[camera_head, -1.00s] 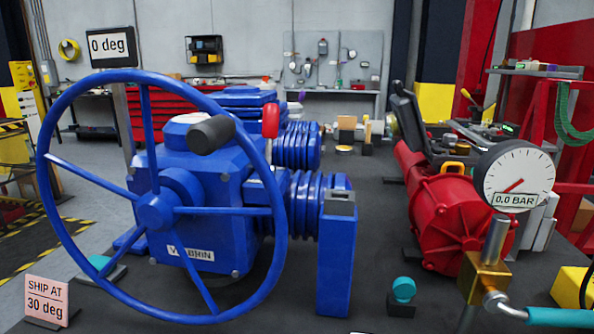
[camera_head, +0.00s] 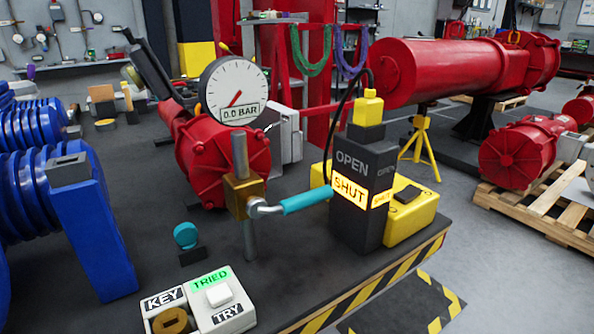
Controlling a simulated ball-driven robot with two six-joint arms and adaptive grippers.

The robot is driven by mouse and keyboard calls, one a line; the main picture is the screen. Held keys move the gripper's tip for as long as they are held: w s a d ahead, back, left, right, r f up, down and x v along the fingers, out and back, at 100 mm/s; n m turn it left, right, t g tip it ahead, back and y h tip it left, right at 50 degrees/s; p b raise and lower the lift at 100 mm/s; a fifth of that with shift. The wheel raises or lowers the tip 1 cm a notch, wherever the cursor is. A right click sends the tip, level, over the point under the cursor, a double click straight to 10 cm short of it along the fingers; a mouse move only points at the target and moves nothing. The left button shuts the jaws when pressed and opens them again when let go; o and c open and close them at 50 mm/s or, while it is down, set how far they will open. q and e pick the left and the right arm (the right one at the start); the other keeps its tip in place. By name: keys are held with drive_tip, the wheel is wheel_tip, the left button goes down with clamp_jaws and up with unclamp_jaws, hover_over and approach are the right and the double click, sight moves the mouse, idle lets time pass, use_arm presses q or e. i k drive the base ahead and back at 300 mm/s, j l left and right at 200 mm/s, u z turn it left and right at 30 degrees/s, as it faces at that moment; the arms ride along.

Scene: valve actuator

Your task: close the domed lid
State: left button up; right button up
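I cannot pick out a domed lid with certainty. A small teal rounded cap (camera_head: 186,236) stands on a dark block on the bench, left of the brass valve. The brass valve (camera_head: 241,196) has a teal lever handle (camera_head: 305,200) pointing right, towards a dark indicator post (camera_head: 364,185). The post reads OPEN and SHUT, and the SHUT band is lit yellow. Neither of my grippers is in view.
A pressure gauge (camera_head: 235,90) reads 0.0 BAR in front of a red actuator (camera_head: 222,158). A blue actuator (camera_head: 95,235) fills the left. A KEY and TRY box (camera_head: 222,302) sits at the front. The striped bench edge (camera_head: 375,282) runs along the right.

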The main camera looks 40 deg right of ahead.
sight(147, 68)
drive_tip(key=z, duration=1.2)
drive_tip(key=j+u, duration=0.15)
drive_tip(key=j, duration=0.25)
drive_tip(key=i+j+u, duration=0.15)
drive_tip(key=j, duration=0.2)
